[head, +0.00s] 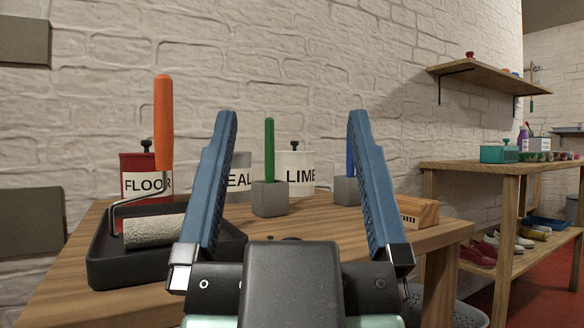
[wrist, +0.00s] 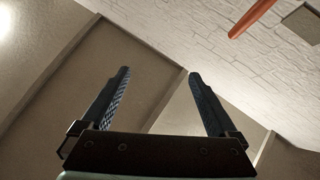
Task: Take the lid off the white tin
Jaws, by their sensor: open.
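The white tin (head: 298,168), labelled LIME, stands upright at the back of the wooden table against the brick wall. Its lid (head: 294,149), with a dark knob on top, is on it. The lower left of the tin is partly hidden by a grey block. My gripper (head: 292,118) is open and empty in front of the table, its two blue fingers spread wide. In the head view the tin shows between the fingers, farther back. In the wrist view my gripper (wrist: 158,75) points up toward wall and ceiling, and the tin is not visible there.
A red tin (head: 137,185) labelled FLOOR and a grey tin (head: 238,182) stand left. Grey blocks hold a green stick (head: 269,150) and a blue stick (head: 350,155). A black tray (head: 110,262) holds a paint roller with orange handle (head: 163,115).

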